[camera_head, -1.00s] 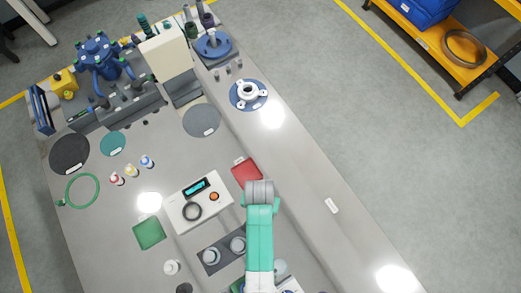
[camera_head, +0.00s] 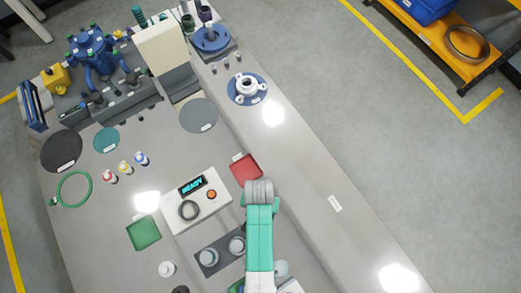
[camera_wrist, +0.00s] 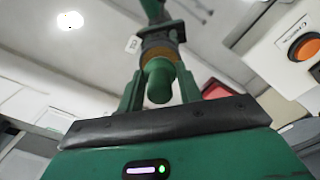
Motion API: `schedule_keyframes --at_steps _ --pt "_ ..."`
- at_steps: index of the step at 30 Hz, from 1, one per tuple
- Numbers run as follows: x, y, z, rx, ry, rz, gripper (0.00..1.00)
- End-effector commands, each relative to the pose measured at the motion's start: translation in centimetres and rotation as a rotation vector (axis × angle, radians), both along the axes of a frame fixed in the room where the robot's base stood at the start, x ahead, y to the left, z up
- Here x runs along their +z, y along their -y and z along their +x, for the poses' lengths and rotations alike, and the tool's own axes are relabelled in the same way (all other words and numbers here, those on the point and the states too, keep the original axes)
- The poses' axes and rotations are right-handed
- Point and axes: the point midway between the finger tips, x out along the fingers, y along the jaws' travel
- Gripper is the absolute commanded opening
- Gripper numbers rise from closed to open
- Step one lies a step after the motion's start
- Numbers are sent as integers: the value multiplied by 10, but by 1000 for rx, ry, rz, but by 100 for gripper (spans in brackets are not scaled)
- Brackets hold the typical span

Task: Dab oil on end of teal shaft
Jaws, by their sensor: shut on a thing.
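In the wrist view my gripper (camera_wrist: 160,85) is shut on a green, round-ended piece with an amber-brown band (camera_wrist: 160,78). Its far end runs up out of the picture, and I cannot tell for sure what it is. In the head view my arm covers the gripper and the held piece, near the white device. A teal upright piece (camera_head: 139,15) stands at the far back of the bench, left of the cream block. It may be the teal shaft, but it is too small to tell. No oil can be made out on it.
The white device (camera_head: 212,213) with a lit display and orange button stands left of my arm; the button (camera_wrist: 303,48) is close in the wrist view. A red tray (camera_head: 246,169) lies just beyond my arm. Small bottles (camera_head: 125,167) stand left. The bench's right strip is mostly clear.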

Motion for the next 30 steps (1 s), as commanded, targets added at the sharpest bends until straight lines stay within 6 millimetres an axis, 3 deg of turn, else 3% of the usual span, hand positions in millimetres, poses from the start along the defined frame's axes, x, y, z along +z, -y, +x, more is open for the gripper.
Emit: schedule_keyframes --at_steps 30 --pt "-10 0 0 0 0 0 17"
